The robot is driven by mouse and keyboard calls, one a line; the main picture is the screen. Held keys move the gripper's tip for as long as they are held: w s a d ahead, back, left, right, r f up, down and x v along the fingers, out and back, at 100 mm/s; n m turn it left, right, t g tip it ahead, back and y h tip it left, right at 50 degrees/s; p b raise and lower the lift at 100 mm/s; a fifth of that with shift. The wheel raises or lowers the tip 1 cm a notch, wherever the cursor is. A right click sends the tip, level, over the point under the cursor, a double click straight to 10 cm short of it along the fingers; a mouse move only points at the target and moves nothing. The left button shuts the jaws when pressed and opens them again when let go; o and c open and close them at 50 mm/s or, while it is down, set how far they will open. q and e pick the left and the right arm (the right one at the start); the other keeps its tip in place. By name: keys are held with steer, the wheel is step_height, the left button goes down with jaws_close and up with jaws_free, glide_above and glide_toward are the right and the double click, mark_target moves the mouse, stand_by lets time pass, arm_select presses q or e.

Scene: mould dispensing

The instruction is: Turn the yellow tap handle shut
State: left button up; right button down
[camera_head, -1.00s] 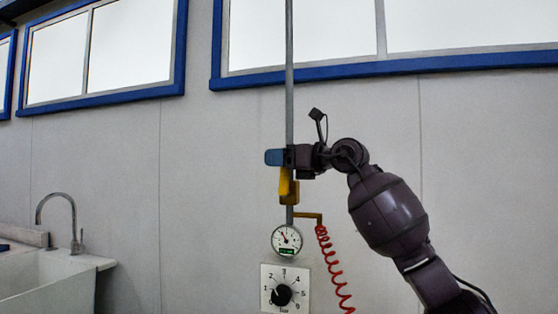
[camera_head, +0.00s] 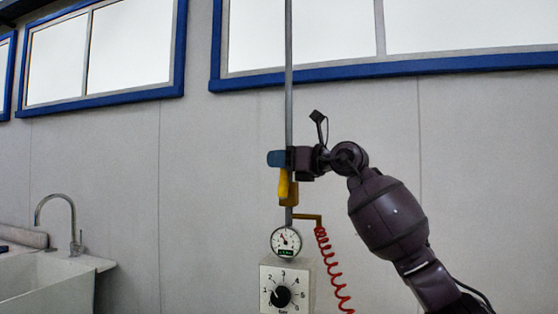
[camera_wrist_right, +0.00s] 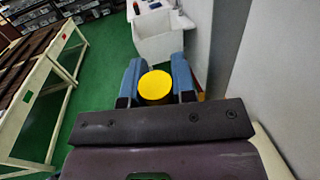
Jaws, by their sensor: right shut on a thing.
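The yellow tap handle (camera_head: 283,184) hangs down at the front of the tap on the grey vertical pipe (camera_head: 289,80). My right gripper (camera_head: 278,158) has its blue fingers across the pipe line at the handle's top. In the right wrist view, the yellow handle (camera_wrist_right: 155,86) shows as a round yellow end between the two blue fingers (camera_wrist_right: 156,82), which are shut on it. The tap body (camera_head: 292,196) is partly hidden behind the handle. My left gripper is in neither view.
Below the tap are a round gauge (camera_head: 286,241), a dial box (camera_head: 286,287) and a coiled red hose (camera_head: 332,265) on a yellow outlet. A white sink (camera_head: 45,280) stands at the left.

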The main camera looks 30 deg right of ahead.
steer(key=s+t, duration=0.1)
steer(key=d+t+y, duration=0.1)
steer(key=shift+s+d+f+m+t+y, duration=0.15)
steer(key=shift+s+d+m+t+y, duration=0.15)
steer(key=shift+s+m, duration=0.1)
steer(key=shift+s+d+f+m+t+y, duration=0.3)
steer(key=shift+s+d+t, duration=0.15)
steer(key=shift+t, duration=0.4)
steer(key=shift+s+d+f+m+t+y, duration=0.2)
steer(key=shift+s+d+m+t, duration=0.15)
steer(key=shift+t, duration=0.5)
steer(key=shift+s+r, duration=0.1)
steer(key=c, duration=0.9)
jaws_free()
steer(key=shift+v, duration=5.45)
